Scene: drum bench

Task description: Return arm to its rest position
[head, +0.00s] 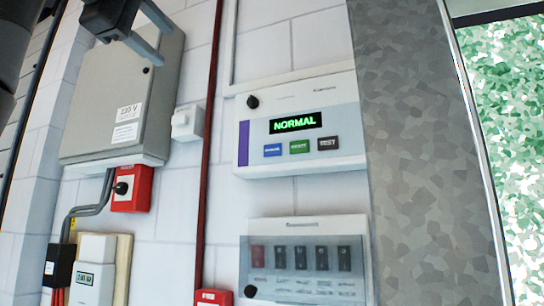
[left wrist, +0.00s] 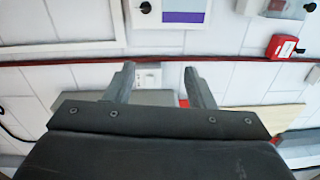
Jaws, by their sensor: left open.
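My left gripper (head: 160,34) is at the upper left of the head view, in front of the top of a grey wall cabinet (head: 105,110). Its dark fingers are apart with nothing between them. In the left wrist view the two fingers (left wrist: 160,80) point away from the camera toward the wall, spread wide and empty. A small white wall box (left wrist: 148,76) shows behind the gap. Whether the gripper touches the cabinet I cannot tell. My right gripper is in neither view.
A control panel (head: 345,118) reading NORMAL hangs right of a red pipe (head: 209,140). A breaker box (head: 290,285) is below it. A red switch box (head: 133,190) sits under the cabinet. A speckled grey pillar (head: 420,150) stands at the right.

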